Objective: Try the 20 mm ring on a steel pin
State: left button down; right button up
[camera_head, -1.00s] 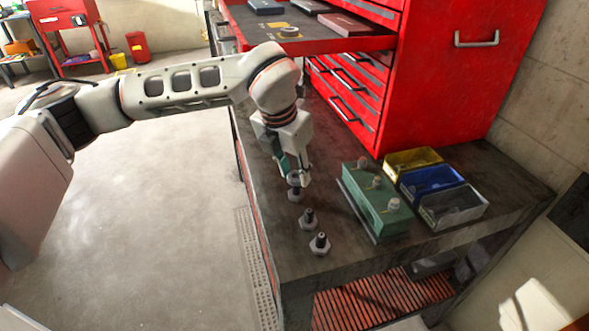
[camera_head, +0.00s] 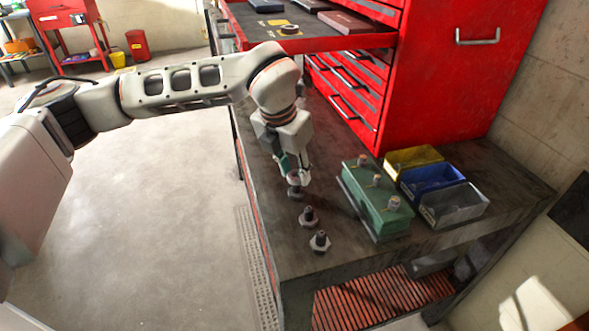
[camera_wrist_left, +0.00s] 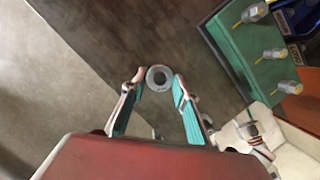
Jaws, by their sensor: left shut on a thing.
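A green block (camera_head: 374,205) with three upright metal parts stands right of the pins. Yellow (camera_head: 412,152), blue (camera_head: 430,170) and grey (camera_head: 437,217) bins stand beyond it.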

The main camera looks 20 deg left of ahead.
pick_arm(q)
jog(key=shift+f, duration=0.4)
dwell(0.5)
jog(key=c, duration=1.5)
grip_release()
jog(key=shift+o, duration=0.2)
jog(key=v, duration=1.2)
